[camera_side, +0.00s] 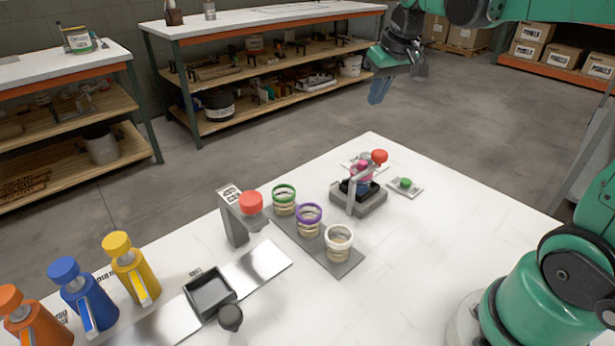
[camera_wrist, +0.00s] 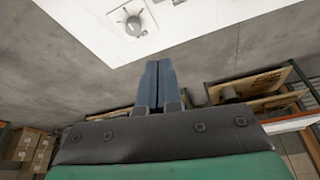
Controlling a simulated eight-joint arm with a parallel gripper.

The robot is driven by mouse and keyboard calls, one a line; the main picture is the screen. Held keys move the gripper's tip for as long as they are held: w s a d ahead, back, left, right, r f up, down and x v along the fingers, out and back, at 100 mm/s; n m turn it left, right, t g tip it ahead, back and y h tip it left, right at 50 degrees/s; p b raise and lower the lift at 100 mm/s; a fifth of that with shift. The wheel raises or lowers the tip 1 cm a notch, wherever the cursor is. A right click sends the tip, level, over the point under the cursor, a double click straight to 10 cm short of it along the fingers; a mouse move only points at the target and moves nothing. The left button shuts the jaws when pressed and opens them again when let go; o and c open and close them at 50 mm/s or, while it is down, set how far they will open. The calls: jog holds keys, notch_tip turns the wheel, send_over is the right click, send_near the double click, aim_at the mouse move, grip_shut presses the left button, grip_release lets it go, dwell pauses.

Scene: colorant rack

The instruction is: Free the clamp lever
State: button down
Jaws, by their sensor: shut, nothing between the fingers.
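The clamp (camera_side: 372,205) is a grey-based fixture near the far corner of the white table in the side view. A lever with a red ball knob (camera_side: 379,156) rises from it, beside a grey upright. A pink-topped item with a blue lower part (camera_side: 361,171) sits in the clamp; the lever and upright partly hide it. My gripper (camera_side: 379,90) hangs high above and beyond the clamp, apart from it. Its blue fingers are shut together and empty, as the wrist view also shows (camera_wrist: 158,84). The lever cannot be made out in the wrist view.
A green button (camera_side: 405,183) on a plate is right of the clamp. A rack (camera_side: 343,269) holds several ringed cups to its left. A red-topped stand (camera_side: 235,225), a dark tray (camera_side: 210,293) and coloured bottles (camera_side: 135,270) stand farther left. The table's right side is clear.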

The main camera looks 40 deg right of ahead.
dwell(0.3)
jog(key=shift+s+a+f, duration=0.1)
jog(key=shift+s+f, duration=0.1)
jog(key=shift+f, duration=2.2)
jog(key=shift+s+f, duration=0.15)
jog(key=shift+f, duration=2.2)
